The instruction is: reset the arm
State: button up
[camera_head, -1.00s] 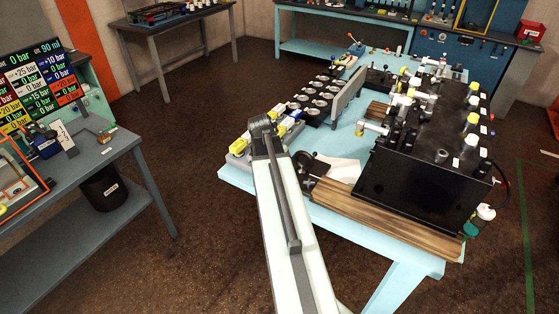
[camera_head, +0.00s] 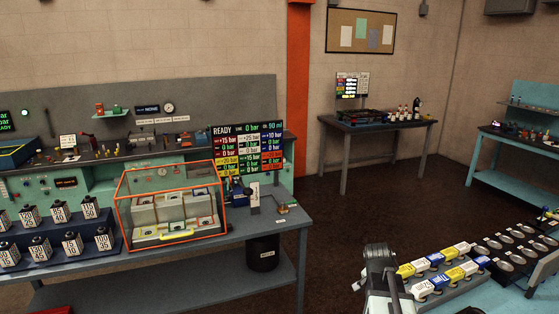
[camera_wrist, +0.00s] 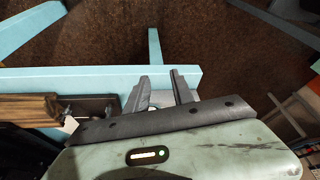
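My arm shows in the head view as a pale link with a dark joint at its top, rising from the bottom edge right of the middle. The gripper itself cannot be made out there. In the wrist view my gripper (camera_wrist: 160,86) has its two grey fingers apart, with nothing seen between them but the background. Its fingertips appear over the edge of a light-blue table (camera_wrist: 95,80), with brown floor beyond. I cannot tell how high above the table they are.
Yellow, blue and white connectors (camera_head: 440,273) sit in rows on the light-blue bench right of my arm, beside black round holders (camera_head: 515,250). At left, a grey bench holds an orange-framed case (camera_head: 172,240) and labelled weights (camera_head: 72,243). A black bin (camera_head: 262,252) stands below. Open floor lies between.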

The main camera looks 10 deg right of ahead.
jog(key=s+a+f+n+g+y, duration=0.1)
jog(key=a+n, duration=0.5)
jog(key=a, duration=0.6)
jog(key=s+a+f+n+g+y+b, duration=0.1)
jog(key=s+a+n, duration=0.4)
jog(key=a, duration=0.7)
jog(key=shift+a+f+n+y+b, duration=0.3)
jog(key=shift+f+n+y, duration=0.2)
jog(key=shift+f+y, duration=0.3)
jog(key=shift+s+d+f, duration=0.15)
jog(key=shift+s, duration=0.05)
